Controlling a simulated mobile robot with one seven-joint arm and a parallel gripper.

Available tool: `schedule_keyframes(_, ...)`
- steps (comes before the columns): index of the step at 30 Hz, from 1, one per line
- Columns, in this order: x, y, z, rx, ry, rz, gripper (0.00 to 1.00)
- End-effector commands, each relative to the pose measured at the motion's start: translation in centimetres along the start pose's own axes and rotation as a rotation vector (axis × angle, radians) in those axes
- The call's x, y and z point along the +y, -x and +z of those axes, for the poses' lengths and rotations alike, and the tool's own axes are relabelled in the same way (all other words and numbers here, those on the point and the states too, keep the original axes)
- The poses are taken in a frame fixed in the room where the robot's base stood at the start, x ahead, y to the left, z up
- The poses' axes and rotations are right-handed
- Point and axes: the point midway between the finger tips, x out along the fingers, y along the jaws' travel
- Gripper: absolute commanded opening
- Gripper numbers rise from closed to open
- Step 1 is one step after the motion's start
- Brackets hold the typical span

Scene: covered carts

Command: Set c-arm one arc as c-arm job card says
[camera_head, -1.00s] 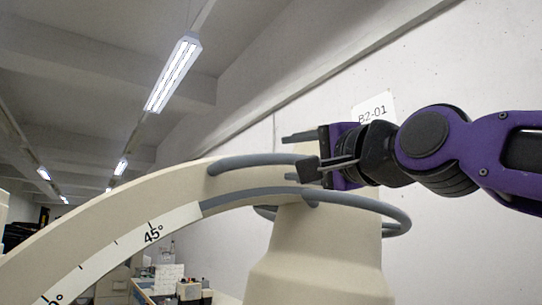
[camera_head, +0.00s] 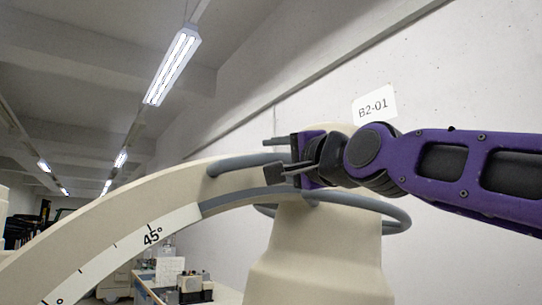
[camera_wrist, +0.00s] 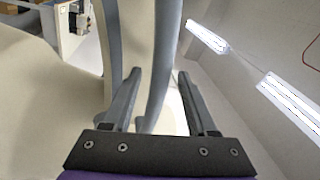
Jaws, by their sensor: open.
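The cream c-arm arc (camera_head: 110,225) curves from the lower left up to a cream housing (camera_head: 315,260). A white scale on its side (camera_head: 130,250) shows a 45° mark, and another mark at the bottom left is cut off. A grey handle bar (camera_head: 245,161) runs along the arc's upper edge. My gripper (camera_head: 268,156) is open at this bar's right part. In the wrist view the grey bar (camera_wrist: 163,60) passes between the open fingers (camera_wrist: 158,77), without visible grip. No job card is readable in view.
A wall sign reading B2-01 (camera_head: 373,106) hangs behind my arm on the white wall (camera_head: 460,80). A grey hoop (camera_head: 395,215) rings the housing. A desk with small equipment (camera_head: 190,288) stands at the lower middle. Open room lies above the arc.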

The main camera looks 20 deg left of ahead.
Motion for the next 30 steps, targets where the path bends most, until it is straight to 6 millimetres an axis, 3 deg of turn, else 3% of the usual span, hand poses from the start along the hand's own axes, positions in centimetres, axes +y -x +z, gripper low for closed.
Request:
schedule_keyframes(21, -0.08, -1.24, 0.06, 0.000, 0.001, -0.001, 0.58)
schedule_keyframes(30, -0.08, -1.23, 0.06, 0.000, 0.001, -0.001, 0.04)
